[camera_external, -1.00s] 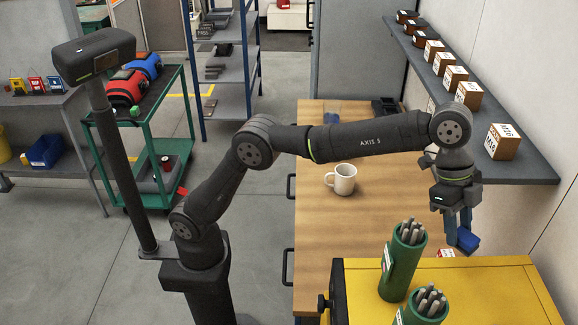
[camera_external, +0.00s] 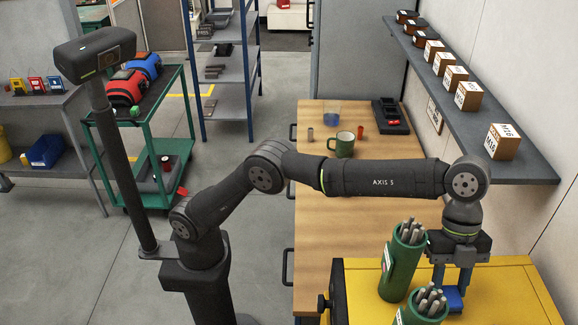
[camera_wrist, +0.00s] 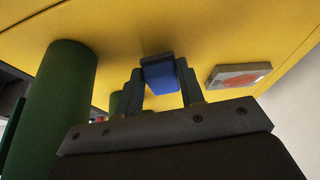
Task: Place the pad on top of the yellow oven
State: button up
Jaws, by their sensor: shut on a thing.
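The blue pad (camera_external: 453,299) is between the fingers of my gripper (camera_external: 451,285). My gripper points down over the top of the yellow oven (camera_external: 500,291), right of the green canisters. In the wrist view the pad (camera_wrist: 161,74) shows a blue face and a dark edge, with a finger on each side, against the yellow top (camera_wrist: 200,35). The pad is close to the oven top; I cannot tell whether it touches.
Green canisters of rods (camera_external: 402,262) (camera_external: 423,306) stand on the oven, left of my gripper. A flat grey-and-red item (camera_wrist: 239,76) shows right of the pad. A shelf with boxes (camera_external: 468,96) runs along the right wall.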

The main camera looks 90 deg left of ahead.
jog(key=shift+f, duration=0.7)
jog(key=shift+f, duration=0.1)
jog(key=o, duration=1)
jog(key=shift+o, duration=0.2)
jog(key=v, duration=0.7)
jog(key=shift+r, duration=0.35)
jog(key=shift+a, duration=0.1)
jog(key=shift+f, duration=0.15)
